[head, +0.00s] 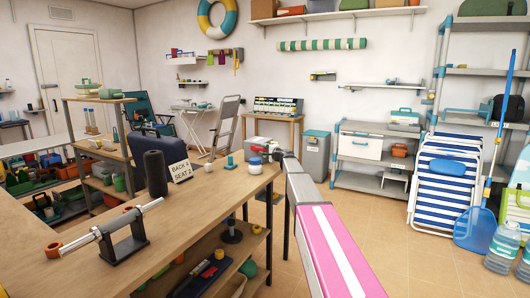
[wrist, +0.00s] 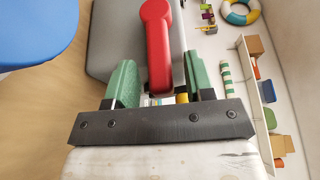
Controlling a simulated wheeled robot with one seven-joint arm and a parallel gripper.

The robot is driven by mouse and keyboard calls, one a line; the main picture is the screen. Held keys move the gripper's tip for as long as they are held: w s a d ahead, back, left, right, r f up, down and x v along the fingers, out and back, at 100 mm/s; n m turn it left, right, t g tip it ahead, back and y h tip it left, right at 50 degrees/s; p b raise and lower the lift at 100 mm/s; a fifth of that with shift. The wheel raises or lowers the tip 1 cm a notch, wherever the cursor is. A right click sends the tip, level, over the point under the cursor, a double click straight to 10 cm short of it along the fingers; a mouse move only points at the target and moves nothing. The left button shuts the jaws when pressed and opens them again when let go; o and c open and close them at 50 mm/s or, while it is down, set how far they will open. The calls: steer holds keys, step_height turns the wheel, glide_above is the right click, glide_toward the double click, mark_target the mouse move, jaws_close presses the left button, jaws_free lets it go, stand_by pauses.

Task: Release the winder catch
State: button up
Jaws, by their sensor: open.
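A red lever (wrist: 157,35) with a rounded end lies between the fingers of my gripper (wrist: 157,65) in the wrist view. It looks like the winder catch, but I cannot be sure. A grey body (wrist: 108,38) shows behind and beside the lever. My gripper's two green fingers are apart, one on each side of the lever, with a gap on both sides. In the head view a small red part (head: 283,155) shows at the far end of my pink and white arm; the fingers are not clear there.
A blue rounded thing (wrist: 35,28) is close at the wrist view's upper left.

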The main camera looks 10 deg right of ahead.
steer(key=shift+a, duration=0.1)
jaws_close()
steer(key=shift+r, duration=0.1)
steer(key=shift+r+n+g+h, duration=0.3)
steer(key=shift+r+g, duration=0.1)
steer(key=shift+g, duration=0.2)
jaws_free()
